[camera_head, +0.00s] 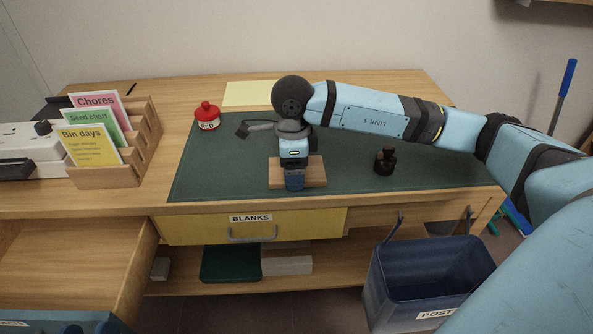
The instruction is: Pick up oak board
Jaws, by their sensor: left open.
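The oak board (315,172) is a light brown wooden block on the dark green mat (215,170), near the front middle of the desk. My left gripper (294,182) points down at the middle of the board and hides part of it. Its jaws are open. The fingertips overlap the board in this view, and I cannot tell whether they touch it. My right gripper is not in view.
A wooden card rack (146,140) is at left. Below are a yellow BLANKS drawer (190,228) and a blue POST bin (400,292).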

